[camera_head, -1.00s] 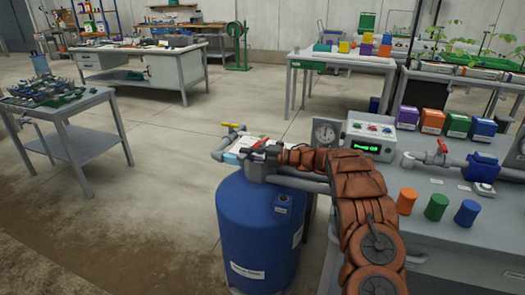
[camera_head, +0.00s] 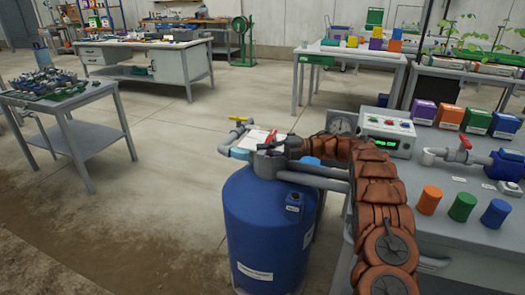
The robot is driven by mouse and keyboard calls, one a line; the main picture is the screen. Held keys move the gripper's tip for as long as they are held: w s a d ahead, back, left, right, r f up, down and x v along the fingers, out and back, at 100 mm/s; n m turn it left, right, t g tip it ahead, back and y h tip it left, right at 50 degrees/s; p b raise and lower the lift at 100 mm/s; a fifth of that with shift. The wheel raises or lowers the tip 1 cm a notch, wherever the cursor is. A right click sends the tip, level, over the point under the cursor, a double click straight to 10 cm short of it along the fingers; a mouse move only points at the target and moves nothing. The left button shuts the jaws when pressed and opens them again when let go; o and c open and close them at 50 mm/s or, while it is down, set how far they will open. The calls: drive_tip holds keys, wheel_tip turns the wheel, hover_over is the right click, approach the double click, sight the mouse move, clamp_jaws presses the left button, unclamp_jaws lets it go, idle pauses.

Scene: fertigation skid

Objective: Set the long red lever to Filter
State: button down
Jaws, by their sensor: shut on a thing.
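The long red lever (camera_head: 271,137) is on the grey valve head (camera_head: 268,163) on top of the blue tank (camera_head: 262,220). Only a short red part shows, pointing up and away. My gripper (camera_head: 280,146) is at the valve head and shut on the lever. My arm comes in from the right and hides part of the lever and valve. The position marks on the valve are too small to read.
A yellow-handled valve (camera_head: 238,119) and pipe stand behind the tank. A grey bench (camera_head: 465,250) on the right holds a control box (camera_head: 385,133), coloured containers and a red-handled valve (camera_head: 463,149). Open floor lies left of the tank.

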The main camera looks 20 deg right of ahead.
drive_tip(key=c, duration=1.2)
unclamp_jaws()
drive_tip(key=v, duration=0.7)
drive_tip(key=shift+d, duration=0.25)
